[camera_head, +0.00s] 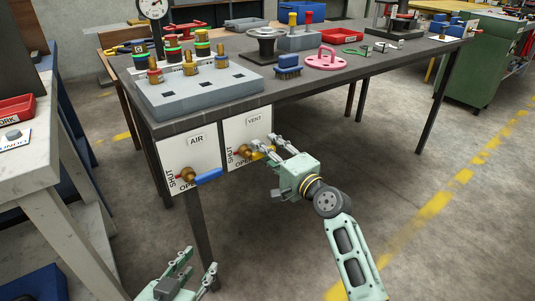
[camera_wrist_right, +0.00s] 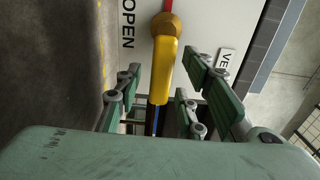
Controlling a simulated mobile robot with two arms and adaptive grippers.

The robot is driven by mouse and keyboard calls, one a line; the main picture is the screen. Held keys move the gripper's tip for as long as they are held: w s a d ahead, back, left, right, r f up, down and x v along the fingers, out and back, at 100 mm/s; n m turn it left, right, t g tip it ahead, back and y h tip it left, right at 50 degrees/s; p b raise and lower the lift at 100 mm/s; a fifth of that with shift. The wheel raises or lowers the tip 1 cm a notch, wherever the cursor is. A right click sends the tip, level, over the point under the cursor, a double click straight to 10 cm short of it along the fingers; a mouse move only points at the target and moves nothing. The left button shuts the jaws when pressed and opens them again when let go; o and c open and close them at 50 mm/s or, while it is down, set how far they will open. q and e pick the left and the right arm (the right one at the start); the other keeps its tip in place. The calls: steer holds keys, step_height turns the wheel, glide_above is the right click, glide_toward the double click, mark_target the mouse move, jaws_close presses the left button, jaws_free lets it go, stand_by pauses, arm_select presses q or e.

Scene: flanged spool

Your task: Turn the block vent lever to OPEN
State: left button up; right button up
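The vent lever (camera_head: 259,154) has a yellow handle on a brass valve, on a white panel marked VENT, SHUT and OPEN at the bench front. Its handle points right, away from the valve. In the right wrist view, the yellow handle (camera_wrist_right: 162,72) lies between the spread fingers of my right gripper (camera_wrist_right: 164,85), with gaps on both sides. The OPEN label (camera_wrist_right: 127,24) is left of the handle there. In the head view my right gripper (camera_head: 273,152) partly covers the handle. My left gripper (camera_head: 197,267) is low at the bottom, fingers apart, empty, away from the panels.
An AIR panel with a blue lever (camera_head: 209,176) is left of the vent panel. The dark bench top (camera_head: 345,83) above carries a grey valve block (camera_head: 200,96), a blue brush (camera_head: 288,66) and a pink part (camera_head: 325,60). The floor right of my right arm is clear.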

steer(key=shift+w+a, duration=0.1)
steer(key=shift+w, duration=0.1)
steer(key=shift+c, duration=0.5)
jaws_close()
